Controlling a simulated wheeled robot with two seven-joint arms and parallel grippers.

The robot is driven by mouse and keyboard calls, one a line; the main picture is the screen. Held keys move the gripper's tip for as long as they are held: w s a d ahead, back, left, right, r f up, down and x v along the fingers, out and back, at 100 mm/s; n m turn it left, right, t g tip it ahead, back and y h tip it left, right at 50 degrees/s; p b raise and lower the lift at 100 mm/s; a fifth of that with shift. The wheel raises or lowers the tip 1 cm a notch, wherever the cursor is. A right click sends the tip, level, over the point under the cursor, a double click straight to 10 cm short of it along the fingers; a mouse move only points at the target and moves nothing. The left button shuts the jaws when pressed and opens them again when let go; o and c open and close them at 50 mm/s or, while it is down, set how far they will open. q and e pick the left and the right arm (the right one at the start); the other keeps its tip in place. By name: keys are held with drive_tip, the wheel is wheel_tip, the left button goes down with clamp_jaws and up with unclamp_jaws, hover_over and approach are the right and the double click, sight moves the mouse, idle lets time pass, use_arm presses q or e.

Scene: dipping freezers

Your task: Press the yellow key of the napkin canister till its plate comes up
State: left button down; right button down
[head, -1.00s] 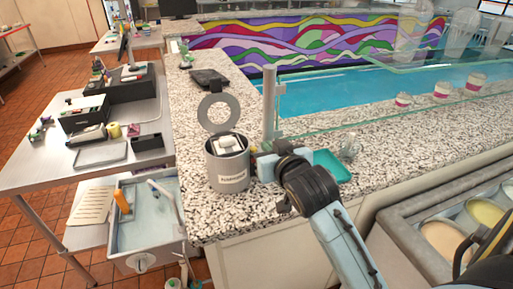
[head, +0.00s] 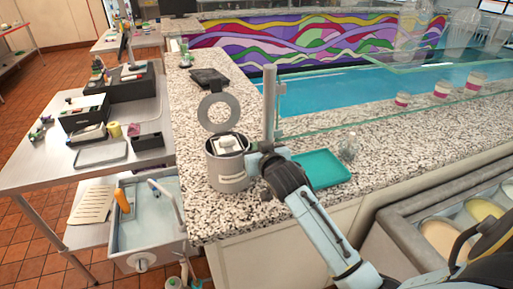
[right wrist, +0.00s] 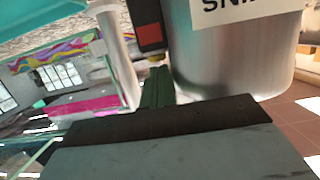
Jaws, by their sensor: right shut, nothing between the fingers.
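The napkin canister (head: 228,174) is a grey metal cylinder standing upright on the speckled counter. Its ring-shaped lid (head: 213,127) stands open, and white napkins (head: 229,145) show just inside the mouth. The plate under them is hidden. My right gripper (head: 253,161) is shut and empty, close against the canister's right side. In the right wrist view its dark green fingers (right wrist: 158,88) point at a small yellow key (right wrist: 156,60) below a black box with a red panel (right wrist: 148,24), beside the canister wall (right wrist: 235,65). Contact with the key cannot be told. My left gripper is not in view.
A teal tray (head: 322,168) lies on the counter right of the canister, near a small glass jar (head: 348,146). A grey post (head: 269,100) and glass screen stand behind my right gripper. A sink (head: 145,225) is at left below, and a black device (head: 209,78) lies farther back.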

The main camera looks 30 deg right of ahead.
wheel_tip(320, 180, down, 2)
drive_tip(key=shift+s+f, duration=0.15)
drive_tip(key=shift+f, duration=0.05)
idle(0.3)
drive_tip(key=shift+a, duration=0.1)
wheel_tip(320, 180, up, 6)
drive_tip(key=p, duration=0.5)
drive_tip(key=b+v, duration=0.1)
drive_tip(key=v, duration=0.8)
drive_tip(key=shift+s+f+b, duration=0.2)
drive_tip(key=shift+s+b, duration=0.1)
drive_tip(key=shift+s, duration=0.05)
